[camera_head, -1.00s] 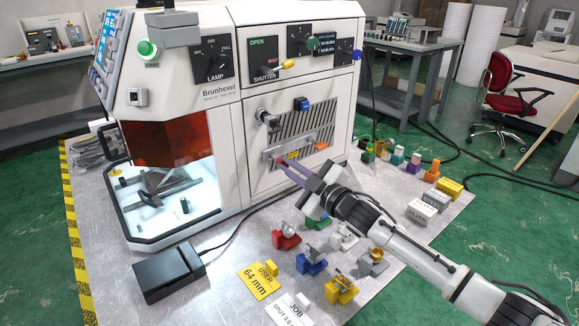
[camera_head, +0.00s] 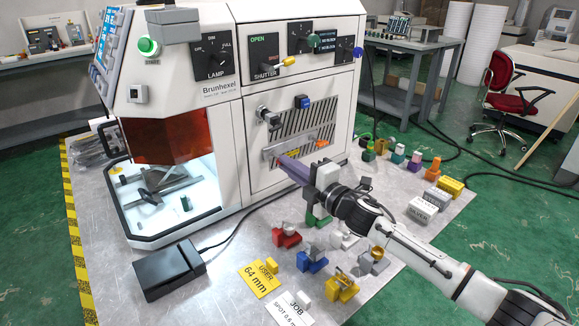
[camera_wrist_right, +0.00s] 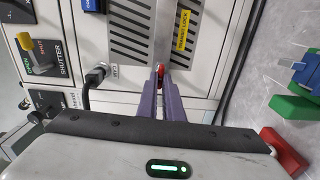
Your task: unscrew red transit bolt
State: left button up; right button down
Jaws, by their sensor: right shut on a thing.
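The red transit bolt (camera_wrist_right: 160,70) shows as a small red piece between the purple fingertips in the right wrist view. It sits at the machine's front panel, beside a yellow label (camera_wrist_right: 184,31) that seems to read "TRANSIT LOCK". My right gripper (camera_wrist_right: 161,84) is shut on the bolt. In the head view the right gripper (camera_head: 281,160) reaches the pale bar (camera_head: 268,153) below the slotted vent, and its fingers hide the bolt. How far the bolt is threaded in cannot be seen. My left gripper is in neither view.
The white machine (camera_head: 225,105) fills the middle of the metal table. Several coloured blocks, among them a red one (camera_head: 286,237) and a blue one (camera_head: 312,261), stand below my right arm. A black pedal-like box (camera_head: 168,270) lies at front left. Bare table lies around it.

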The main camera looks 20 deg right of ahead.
jog(key=shift+n, duration=0.4)
jog(key=c, duration=1.9)
grip_release()
jog(key=v, duration=1)
jog(key=shift+s+b, duration=0.15)
jog(key=shift+b, duration=0.25)
